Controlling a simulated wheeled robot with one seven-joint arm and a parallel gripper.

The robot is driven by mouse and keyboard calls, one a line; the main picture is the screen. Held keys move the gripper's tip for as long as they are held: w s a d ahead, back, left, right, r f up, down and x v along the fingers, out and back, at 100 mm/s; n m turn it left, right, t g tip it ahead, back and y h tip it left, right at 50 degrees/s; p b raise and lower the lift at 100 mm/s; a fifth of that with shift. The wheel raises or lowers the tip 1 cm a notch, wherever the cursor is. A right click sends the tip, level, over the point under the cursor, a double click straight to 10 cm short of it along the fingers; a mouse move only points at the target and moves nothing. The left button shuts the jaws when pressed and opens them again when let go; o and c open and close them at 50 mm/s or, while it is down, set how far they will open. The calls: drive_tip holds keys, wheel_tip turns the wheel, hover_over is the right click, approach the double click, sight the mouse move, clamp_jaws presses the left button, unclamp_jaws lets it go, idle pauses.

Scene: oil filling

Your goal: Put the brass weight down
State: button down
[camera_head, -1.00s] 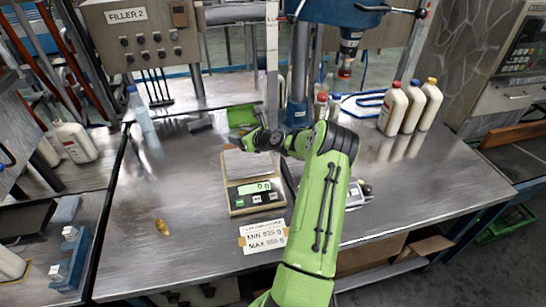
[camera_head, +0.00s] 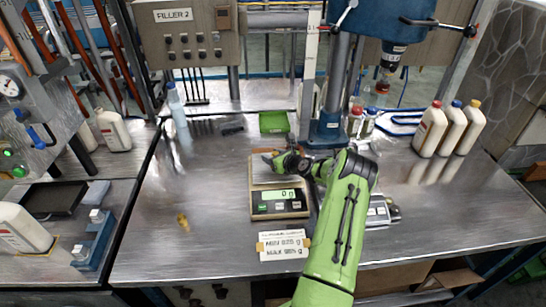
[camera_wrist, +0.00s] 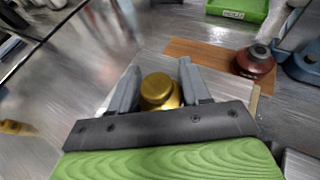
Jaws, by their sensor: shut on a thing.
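In the wrist view the brass weight (camera_wrist: 159,91) is a gold, round-topped piece between the two grey fingers of my gripper (camera_wrist: 157,90), which is shut on it. Below it is the pale pan (camera_wrist: 128,76) of the scale. I cannot tell whether the weight touches the pan. The weight is hidden there.
A green tray (camera_head: 274,122) stands behind the scale. A dark red round-topped thing (camera_wrist: 254,61) is beside the pan in the wrist view. A small brass-coloured piece (camera_head: 183,222) lies at left on the bench. White bottles (camera_head: 453,127) stand at right. A MIN/MAX card (camera_head: 284,244) lies in front.

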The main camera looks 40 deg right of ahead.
drive_tip(key=shift+f, duration=0.1)
drive_tip(key=c, duration=0.5)
unclamp_jaws()
